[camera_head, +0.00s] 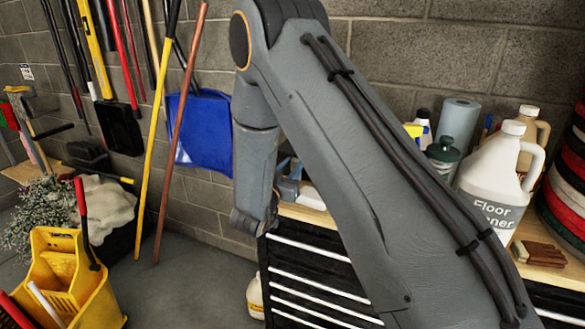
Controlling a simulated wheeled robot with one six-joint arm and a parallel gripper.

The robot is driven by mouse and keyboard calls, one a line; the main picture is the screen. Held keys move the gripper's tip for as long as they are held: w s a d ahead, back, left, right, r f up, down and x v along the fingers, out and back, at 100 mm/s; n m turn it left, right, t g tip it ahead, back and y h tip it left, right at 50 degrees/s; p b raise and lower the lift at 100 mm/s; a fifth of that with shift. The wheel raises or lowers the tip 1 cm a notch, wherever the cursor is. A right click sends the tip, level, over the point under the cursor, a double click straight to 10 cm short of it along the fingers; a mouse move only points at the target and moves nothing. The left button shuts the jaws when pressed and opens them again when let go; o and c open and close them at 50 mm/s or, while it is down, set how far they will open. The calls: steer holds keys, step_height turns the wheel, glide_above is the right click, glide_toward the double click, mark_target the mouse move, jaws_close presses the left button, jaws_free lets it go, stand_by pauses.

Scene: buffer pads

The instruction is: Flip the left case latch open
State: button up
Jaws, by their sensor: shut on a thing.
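I cannot make out a case or its left latch in this view. My own grey arm fills the middle and right and hides much of the bench top (303,214). My wrist end hangs down beside the bench's left edge. My gripper's fingers do not show, so their hold cannot be seen. A small blue-grey object (290,186) lies on the bench just right of my wrist, partly hidden. I cannot tell what it is.
A white floor cleaner jug (487,180), a blue paper roll (458,122), a green-capped bottle (441,156) and a wooden brush (540,254) stand on the bench. A yellow mop bucket (62,275) is at lower left. Long-handled tools and a blue dustpan (203,130) line the wall.

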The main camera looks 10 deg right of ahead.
steer(key=b, duration=0.1)
steer(key=f+t+b, duration=0.1)
steer(key=shift+s+a+h+b, duration=0.25)
steer(key=shift+s+h+b, duration=0.05)
steer(key=shift+h+b, duration=0.1)
steer(key=shift+s+a+t+h+b, duration=0.2)
steer(key=shift+t+h+b, duration=0.1)
steer(key=shift+t+b, duration=0.3)
steer(key=shift+r, duration=0.1)
steer(key=o, duration=1.1)
steer(key=shift+c, duration=0.2)
steer(key=shift+b+v, duration=1.05)
steer(key=shift+v, duration=2.85)
